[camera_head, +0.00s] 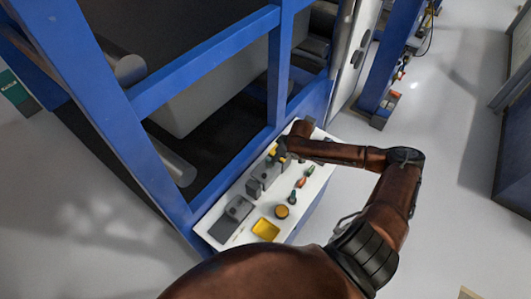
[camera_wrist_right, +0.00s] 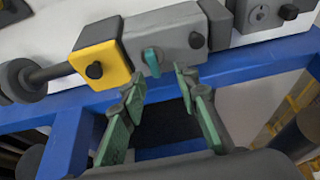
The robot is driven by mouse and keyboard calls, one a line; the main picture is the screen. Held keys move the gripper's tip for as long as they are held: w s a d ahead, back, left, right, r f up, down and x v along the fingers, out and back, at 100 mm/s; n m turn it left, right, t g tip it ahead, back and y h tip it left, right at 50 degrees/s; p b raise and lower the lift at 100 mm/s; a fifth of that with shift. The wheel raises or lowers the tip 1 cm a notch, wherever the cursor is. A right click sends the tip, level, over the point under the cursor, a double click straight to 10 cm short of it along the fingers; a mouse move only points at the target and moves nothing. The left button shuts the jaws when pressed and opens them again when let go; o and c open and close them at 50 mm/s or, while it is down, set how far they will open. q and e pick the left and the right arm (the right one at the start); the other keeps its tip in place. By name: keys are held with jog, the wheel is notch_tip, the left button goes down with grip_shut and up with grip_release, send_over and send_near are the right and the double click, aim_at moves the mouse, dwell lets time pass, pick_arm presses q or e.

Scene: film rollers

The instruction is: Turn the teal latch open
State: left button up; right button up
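The teal latch (camera_wrist_right: 151,62) is a small upright tab on the front of a grey block (camera_wrist_right: 178,32) in the right wrist view. Whether a finger touches the latch I cannot tell. In the head view my right gripper (camera_head: 282,154) is over the far part of the white table, and the latch cannot be made out there. My left gripper is out of view.
The white table (camera_head: 219,243) stands against a blue machine frame (camera_head: 205,62). On it are a yellow tray (camera_head: 266,229), a dark grey plate (camera_head: 231,217), a round amber piece (camera_head: 282,211) and several small parts. Open floor lies to the right.

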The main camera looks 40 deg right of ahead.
jog(key=shift+w+d+f, duration=0.35)
jog(key=shift+w+f, duration=0.25)
jog(key=shift+w, duration=0.2)
jog(key=x, duration=0.3)
jog(key=shift+w+f+p, duration=0.1)
jog(key=shift+f+p, duration=0.2)
jog(key=shift+p, duration=0.1)
jog(key=shift+w+f, duration=0.15)
jog(key=shift+f, duration=0.15)
jog(key=shift+w+f, duration=0.1)
jog(key=shift+f, duration=0.25)
jog(key=c, duration=0.4)
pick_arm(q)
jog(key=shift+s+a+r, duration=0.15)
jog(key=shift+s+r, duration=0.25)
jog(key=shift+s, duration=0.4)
pick_arm(e)
grip_shut()
